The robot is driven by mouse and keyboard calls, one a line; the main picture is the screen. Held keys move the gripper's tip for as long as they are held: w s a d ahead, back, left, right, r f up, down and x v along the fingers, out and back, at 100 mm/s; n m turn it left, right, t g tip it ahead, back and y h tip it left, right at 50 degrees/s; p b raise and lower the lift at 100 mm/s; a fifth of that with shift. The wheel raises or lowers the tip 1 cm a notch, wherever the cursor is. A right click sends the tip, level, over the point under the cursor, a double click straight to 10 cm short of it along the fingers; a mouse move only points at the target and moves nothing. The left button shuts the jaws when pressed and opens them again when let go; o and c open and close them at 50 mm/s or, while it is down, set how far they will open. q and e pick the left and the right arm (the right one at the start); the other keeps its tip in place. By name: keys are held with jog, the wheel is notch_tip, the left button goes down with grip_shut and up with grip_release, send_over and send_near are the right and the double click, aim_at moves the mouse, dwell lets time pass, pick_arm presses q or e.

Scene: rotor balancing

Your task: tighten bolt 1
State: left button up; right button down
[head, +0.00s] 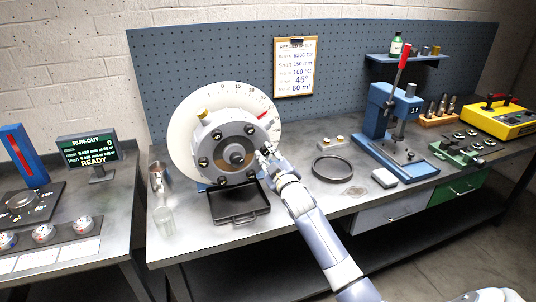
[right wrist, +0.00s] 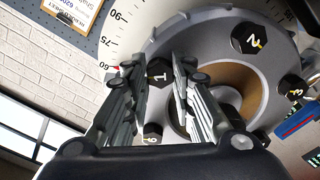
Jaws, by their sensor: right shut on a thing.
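The grey rotor (head: 231,130) stands upright in front of a white dial (head: 182,120), with black numbered bolts around its face. Bolt 1 (right wrist: 158,75) is a black hex head marked with a white 1. My right gripper (head: 265,154) is at the right side of the rotor face. In the right wrist view its two fingers (right wrist: 158,72) are closed on either side of bolt 1. In the head view the gripper largely hides that bolt. Bolt 2 (right wrist: 249,40), bolt 3 (right wrist: 294,90) and bolt 6 (right wrist: 152,136) also show in the wrist view. My left gripper is out of view.
A black tray (head: 238,213) lies below the rotor. A dark ring (head: 331,168) and a blue press (head: 382,125) with a red lever stand to the right. A metal cup (head: 158,178) and a glass (head: 164,219) are at the left. A run-out display (head: 90,150) reads READY.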

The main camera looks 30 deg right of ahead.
jog(key=shift+m, duration=1)
jog(key=c, duration=1.4)
grip_release()
jog(key=shift+o, duration=0.2)
jog(key=shift+s, duration=0.1)
jog(key=v, duration=1.1)
jog(key=shift+s, duration=0.4)
jog(key=shift+f, duration=0.1)
